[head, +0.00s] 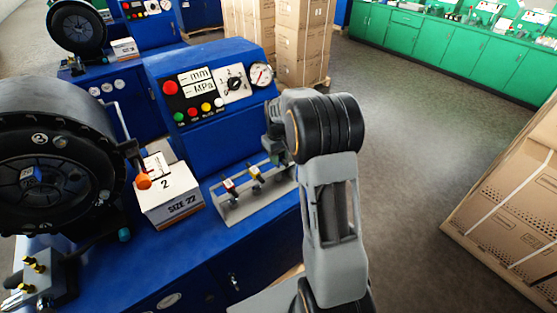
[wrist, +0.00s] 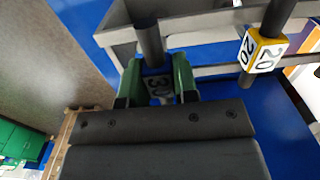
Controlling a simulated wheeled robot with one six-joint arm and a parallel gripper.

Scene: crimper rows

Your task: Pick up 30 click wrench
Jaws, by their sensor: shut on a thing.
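The 30 click wrench (wrist: 158,84) shows in the wrist view as a grey block marked 30 with a dark shaft. It sits between the green fingers of my gripper (wrist: 158,86), which are shut on it. The wrench is at the grey rack (wrist: 120,38); I cannot tell whether it is still seated in it. In the head view my gripper (head: 275,148) is over the right end of the rack (head: 240,208), and my arm hides most of it and the wrench.
The 20 wrench (wrist: 264,52), with a yellow block, stands beside mine in the rack. A red-marked wrench (head: 229,185) stands further left. A SIZE 22 box (head: 172,205) and the large black crimper (head: 45,150) are left of the rack. The blue control panel (head: 215,90) rises behind.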

